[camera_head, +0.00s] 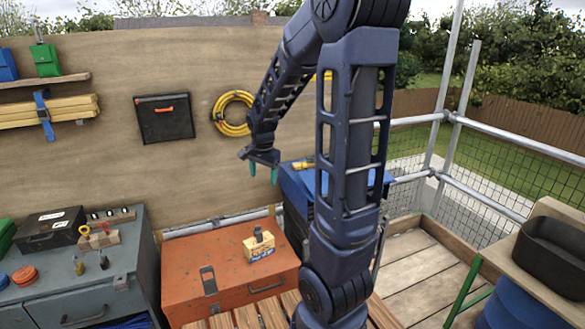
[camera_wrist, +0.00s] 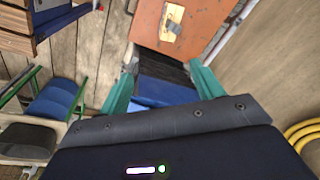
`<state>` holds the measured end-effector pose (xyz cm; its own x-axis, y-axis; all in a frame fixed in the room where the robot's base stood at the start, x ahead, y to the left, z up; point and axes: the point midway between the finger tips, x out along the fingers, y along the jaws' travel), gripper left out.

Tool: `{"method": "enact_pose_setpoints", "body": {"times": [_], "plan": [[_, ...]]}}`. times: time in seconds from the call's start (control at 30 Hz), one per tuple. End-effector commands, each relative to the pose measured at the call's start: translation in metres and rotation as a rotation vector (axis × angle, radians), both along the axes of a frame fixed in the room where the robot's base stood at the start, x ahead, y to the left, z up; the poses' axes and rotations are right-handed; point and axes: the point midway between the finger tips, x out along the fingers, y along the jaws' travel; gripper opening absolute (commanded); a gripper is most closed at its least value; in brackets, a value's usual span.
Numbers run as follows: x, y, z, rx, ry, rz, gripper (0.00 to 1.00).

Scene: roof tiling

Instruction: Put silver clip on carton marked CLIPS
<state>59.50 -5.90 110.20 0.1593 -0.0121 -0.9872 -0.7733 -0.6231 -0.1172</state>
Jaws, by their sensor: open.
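A small tan carton (camera_head: 261,250) with dark lettering, too small to read surely, sits on the orange toolbox (camera_head: 225,262). A small grey piece, seemingly the silver clip (camera_head: 258,234), rests on the carton's top. In the wrist view the carton (camera_wrist: 168,17) and the grey clip (camera_wrist: 174,28) show at the top, beyond the fingers. My gripper (camera_head: 263,172) hangs above and behind the toolbox, well apart from the carton. Its teal fingers (camera_wrist: 160,82) are spread with nothing between them.
A blue-topped dark box (camera_head: 298,182) stands close to the right of my gripper. A grey cabinet (camera_head: 112,285) with small tools and a dark case (camera_head: 50,229) is at left. A yellow hose coil (camera_head: 222,128) hangs on the wall. A black tub (camera_head: 552,245) is at right.

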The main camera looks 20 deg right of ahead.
Motion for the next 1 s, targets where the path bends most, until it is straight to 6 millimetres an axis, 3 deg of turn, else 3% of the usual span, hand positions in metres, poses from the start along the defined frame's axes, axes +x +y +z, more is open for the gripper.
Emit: {"method": "enact_pose_setpoints", "body": {"times": [0.2, 0.5, 0.8, 1.0], "plan": [[-0.044, -0.008, 0.045, -0.017, -0.055, 0.187, 0.66], [-0.109, -0.016, 0.088, -0.073, -0.128, 0.451, 0.66], [-0.175, -0.02, 0.115, -0.166, -0.192, 0.706, 0.66], [-0.206, -0.02, 0.121, -0.221, -0.213, 0.827, 0.66]]}}
